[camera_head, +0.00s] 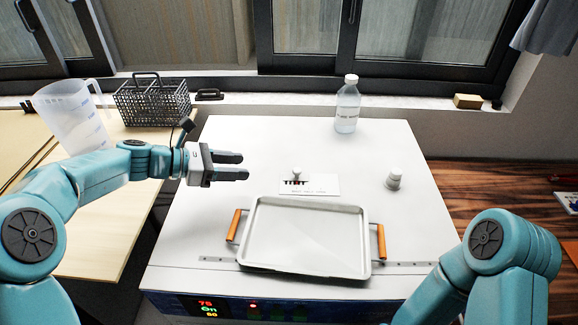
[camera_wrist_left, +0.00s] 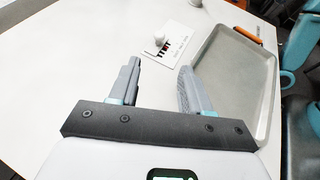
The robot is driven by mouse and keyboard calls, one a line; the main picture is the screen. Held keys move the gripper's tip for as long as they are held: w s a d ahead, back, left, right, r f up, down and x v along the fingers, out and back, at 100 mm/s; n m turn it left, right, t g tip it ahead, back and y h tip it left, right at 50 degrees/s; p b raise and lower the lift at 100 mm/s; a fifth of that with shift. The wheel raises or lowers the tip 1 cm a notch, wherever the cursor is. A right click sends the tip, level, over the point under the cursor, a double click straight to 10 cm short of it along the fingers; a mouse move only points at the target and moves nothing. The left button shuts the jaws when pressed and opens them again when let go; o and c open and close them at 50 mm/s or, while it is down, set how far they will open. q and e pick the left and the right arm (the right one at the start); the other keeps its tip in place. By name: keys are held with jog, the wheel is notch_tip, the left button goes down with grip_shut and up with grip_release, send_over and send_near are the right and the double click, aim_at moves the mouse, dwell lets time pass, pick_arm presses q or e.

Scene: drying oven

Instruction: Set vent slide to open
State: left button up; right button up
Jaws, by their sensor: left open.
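The vent slide is a small white plate (camera_head: 325,185) with dark and red marks, lying on the white oven top. Its pale knob (camera_head: 297,175) stands at the plate's left part. In the left wrist view the knob (camera_wrist_left: 159,38) and the marked plate (camera_wrist_left: 182,50) lie beyond the fingertips. My left gripper (camera_head: 245,166) is open and empty, to the left of the knob and apart from it. It also shows in the left wrist view (camera_wrist_left: 159,68). My right arm shows at the lower right, but its gripper is out of view.
A metal tray (camera_head: 305,262) with orange handles (camera_head: 234,225) lies in front of the plate. A clear bottle (camera_head: 347,108) stands at the back. A jug (camera_head: 72,120) and black wire basket (camera_head: 152,102) stand at left.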

aim_at(296, 170)
pick_arm(q)
jog(key=p+x, duration=0.1)
jog(key=x, duration=1.3)
jog(key=shift+d+f, duration=0.1)
jog(key=shift+d, duration=0.05)
grip_shut()
jog(key=shift+d, duration=3.15)
